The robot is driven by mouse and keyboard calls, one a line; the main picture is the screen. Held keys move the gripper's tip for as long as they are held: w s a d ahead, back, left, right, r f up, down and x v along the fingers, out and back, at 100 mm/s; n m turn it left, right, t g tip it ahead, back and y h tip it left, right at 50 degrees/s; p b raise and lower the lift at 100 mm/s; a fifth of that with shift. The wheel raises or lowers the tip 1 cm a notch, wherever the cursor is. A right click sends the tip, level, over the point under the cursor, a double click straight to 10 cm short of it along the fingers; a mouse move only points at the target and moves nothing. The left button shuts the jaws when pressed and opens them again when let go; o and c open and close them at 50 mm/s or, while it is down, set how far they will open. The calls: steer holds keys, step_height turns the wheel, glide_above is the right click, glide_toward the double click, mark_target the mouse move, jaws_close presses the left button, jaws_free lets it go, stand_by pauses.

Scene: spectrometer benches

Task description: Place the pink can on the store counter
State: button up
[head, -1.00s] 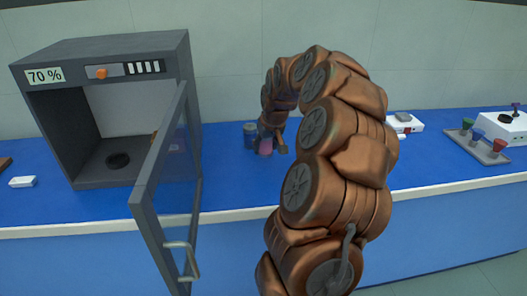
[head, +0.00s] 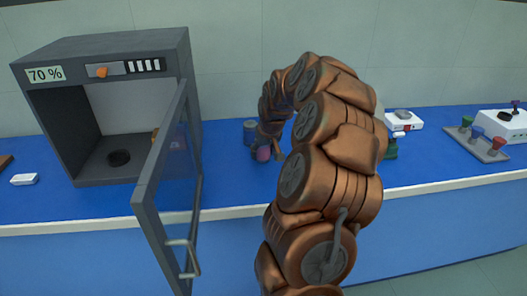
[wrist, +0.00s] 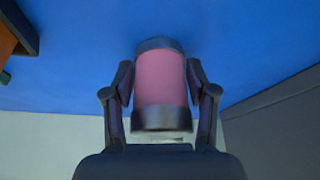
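The pink can (head: 263,154) has dark rims and is near the middle of the blue counter (head: 225,185) in the head view. In the wrist view the pink can (wrist: 161,82) stands between the two fingers of my gripper (wrist: 161,85), which press against its sides. In the head view my gripper (head: 268,147) is partly hidden by its own arm. Blue counter surface lies beyond the can in the wrist view; I cannot tell whether the can touches it.
A blue can (head: 250,131) stands just behind the pink can. Left is a grey chamber (head: 125,48) with its door (head: 168,170) open past the counter edge. Right are a green-based item (head: 391,148), a white scale (head: 404,121) and a tray (head: 470,146) of coloured pieces.

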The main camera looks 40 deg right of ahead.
steer(key=o, duration=0.3)
steer(key=shift+r, duration=0.1)
steer(key=b+v, duration=0.1)
steer(key=v, duration=1.1)
steer(key=shift+r, duration=0.1)
steer(key=shift+d, duration=0.1)
